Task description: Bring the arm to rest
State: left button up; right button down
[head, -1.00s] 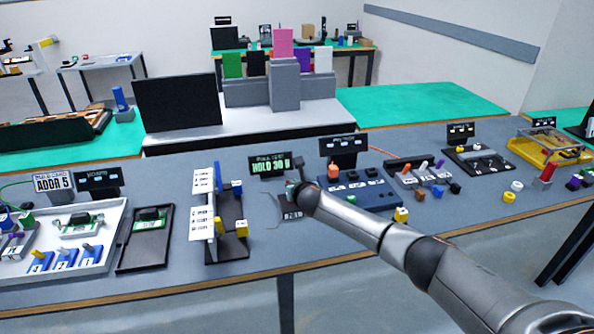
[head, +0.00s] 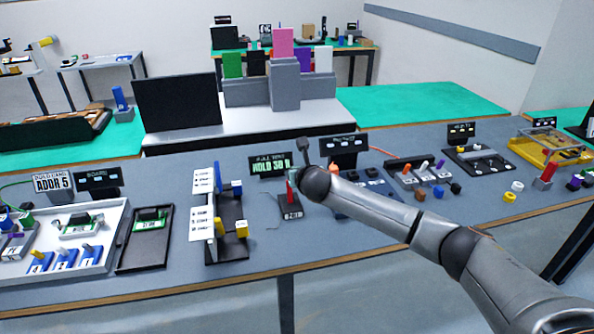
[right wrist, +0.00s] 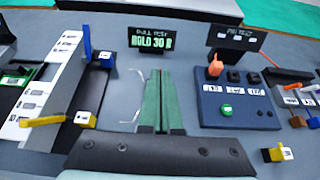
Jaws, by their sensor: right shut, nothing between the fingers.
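My right arm comes in from the right in the head view, and its wrist is above the middle of the long grey table (head: 330,245). My right gripper (right wrist: 157,75) shows in the right wrist view as two green-grey fingers pressed together, with nothing between them. In the head view the wrist mostly hides it. A small black stand with a red upright part (head: 290,205) is just below and beside the wrist. My left gripper is not in view.
A display reading "HOLD 30" (head: 270,166) stands close behind the gripper. It also shows in the right wrist view (right wrist: 150,39). A blue button panel (right wrist: 236,106) is to the right. A black rack with white cards (head: 226,245) is to the left. The table's front strip is mostly clear.

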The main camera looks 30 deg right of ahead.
jog(key=s+a+f+m+g+y, duration=0.2)
jog(key=s+a+f+m+y, duration=0.4)
jog(key=s+a+f+m, duration=1)
jog(key=s+f+m, duration=0.3)
jog(key=s+m, duration=0.2)
jog(key=s, duration=0.3)
jog(key=s+f+m, duration=0.3)
jog(key=s+m, duration=0.2)
jog(key=s, duration=0.3)
jog(key=s+f+m+g, duration=0.1)
jog(key=s+f+m, duration=0.3)
jog(key=s, duration=0.4)
jog(key=shift+m+h, duration=0.3)
jog(key=shift+m, duration=0.3)
jog(key=shift+s, duration=0.1)
jog(key=shift+d, duration=0.1)
dwell(0.4)
